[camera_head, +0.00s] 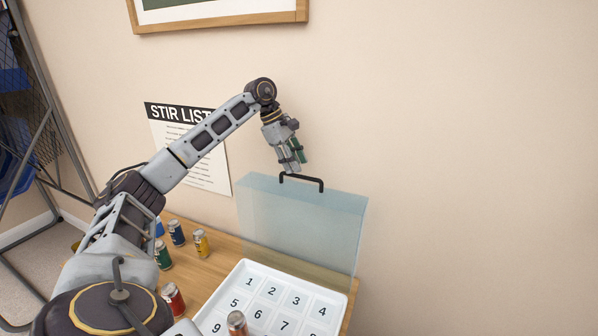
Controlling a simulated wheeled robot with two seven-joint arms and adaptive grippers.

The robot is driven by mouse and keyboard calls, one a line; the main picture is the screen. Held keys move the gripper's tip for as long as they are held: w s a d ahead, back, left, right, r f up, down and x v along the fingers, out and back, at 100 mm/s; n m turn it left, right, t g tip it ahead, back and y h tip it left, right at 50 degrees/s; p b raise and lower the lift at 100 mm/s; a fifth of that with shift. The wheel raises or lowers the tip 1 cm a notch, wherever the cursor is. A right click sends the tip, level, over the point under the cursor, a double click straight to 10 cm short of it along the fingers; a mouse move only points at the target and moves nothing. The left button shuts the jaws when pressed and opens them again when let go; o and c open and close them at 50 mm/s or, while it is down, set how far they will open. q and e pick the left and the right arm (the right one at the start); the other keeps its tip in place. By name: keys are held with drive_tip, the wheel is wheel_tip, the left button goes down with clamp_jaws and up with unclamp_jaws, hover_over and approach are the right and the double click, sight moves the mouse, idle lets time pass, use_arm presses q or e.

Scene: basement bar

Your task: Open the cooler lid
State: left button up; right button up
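The cooler lid (305,225) is a see-through blue panel. It stands upright, or nearly so, at the back edge of a white tray-like cooler base (237,281) with numbered places. A black bar handle (312,180) is on the lid's top edge. My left gripper (292,165) points down just above and beside the handle's left end. I cannot tell whether its fingers touch the handle, or how far apart they are. My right gripper is out of view.
Several cans stand on the wooden table left of the base, including a yellow one (201,243) and a red one (173,299). Another can (237,322) is at the base's front. A wall with a poster (208,177) is behind. A metal rack (45,120) stands left.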

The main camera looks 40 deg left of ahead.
sight(299, 176)
use_arm(q)
drive_tip(key=shift+x, duration=1.8)
drive_tip(key=shift+c, duration=0.3)
clamp_jaws()
